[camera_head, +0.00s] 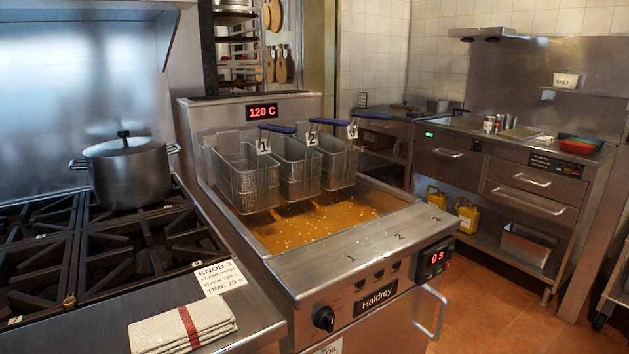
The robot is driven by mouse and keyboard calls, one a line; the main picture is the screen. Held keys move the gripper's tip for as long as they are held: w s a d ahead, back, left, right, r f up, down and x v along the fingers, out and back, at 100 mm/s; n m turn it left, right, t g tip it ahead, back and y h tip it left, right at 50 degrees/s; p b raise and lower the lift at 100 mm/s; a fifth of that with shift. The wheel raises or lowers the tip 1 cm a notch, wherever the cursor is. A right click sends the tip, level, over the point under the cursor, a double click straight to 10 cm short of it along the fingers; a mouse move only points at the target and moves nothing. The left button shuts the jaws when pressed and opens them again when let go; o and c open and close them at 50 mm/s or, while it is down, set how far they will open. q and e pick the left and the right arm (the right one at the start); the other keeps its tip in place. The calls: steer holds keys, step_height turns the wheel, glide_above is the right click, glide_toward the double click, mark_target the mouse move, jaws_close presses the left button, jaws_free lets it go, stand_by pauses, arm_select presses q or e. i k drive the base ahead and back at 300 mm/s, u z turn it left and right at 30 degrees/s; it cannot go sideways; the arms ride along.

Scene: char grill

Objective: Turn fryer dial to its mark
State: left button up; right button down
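The fryer (345,270) stands in the middle of the head view, with "Haldrey" on its front panel. Its black round dial (323,318) is at the left end of that panel, with a pale pointer line on it. The marks around the dial are too small to read. A red display (262,112) on the fryer's back reads 120 C. A timer panel (434,259) at the front right reads 0 s. Neither of my grippers shows in this view.
Wire baskets (245,178) numbered 1 to 3 hang above the oil (315,222). Left are stove grates (150,245), a pot (128,172), a printed card (219,278) and a folded cloth (182,326). A fryer door handle (437,312) sticks out. Floor (520,315) is clear to the right.

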mark_target(324, 320)
steer(key=u, duration=0.3)
steer(key=k, duration=0.35)
steer(key=u, duration=0.7)
